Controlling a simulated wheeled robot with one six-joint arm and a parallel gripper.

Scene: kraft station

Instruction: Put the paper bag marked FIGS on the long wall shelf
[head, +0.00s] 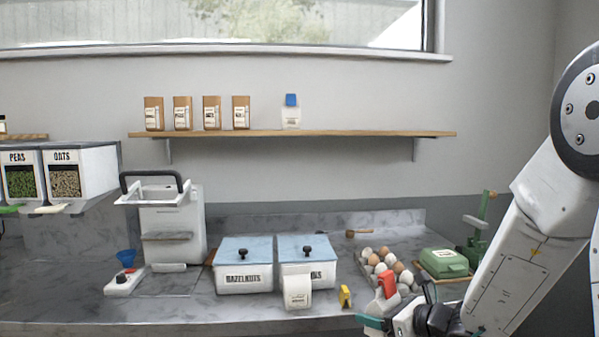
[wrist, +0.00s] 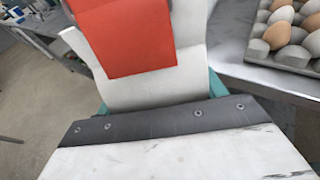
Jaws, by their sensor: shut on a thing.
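My gripper (head: 386,318) is low at the right of the counter in the head view, with teal fingers. It is shut on a white paper bag (wrist: 150,88) with a red top (wrist: 125,38). The red top also shows in the head view (head: 387,284). No marking on the held bag can be read. The long wall shelf (head: 360,134) is wooden and runs along the back wall, above and left of my gripper. Several brown bags (head: 183,113) stand on its left part, and a white bag with a blue top (head: 291,115) stands near its middle. Its right part is bare.
Below the shelf are blue-lidded bins (head: 244,277), a white pouch (head: 297,290), a yellow item (head: 345,296) and a white machine (head: 172,225). An egg tray (head: 372,262) and a green box (head: 444,263) are close to my gripper.

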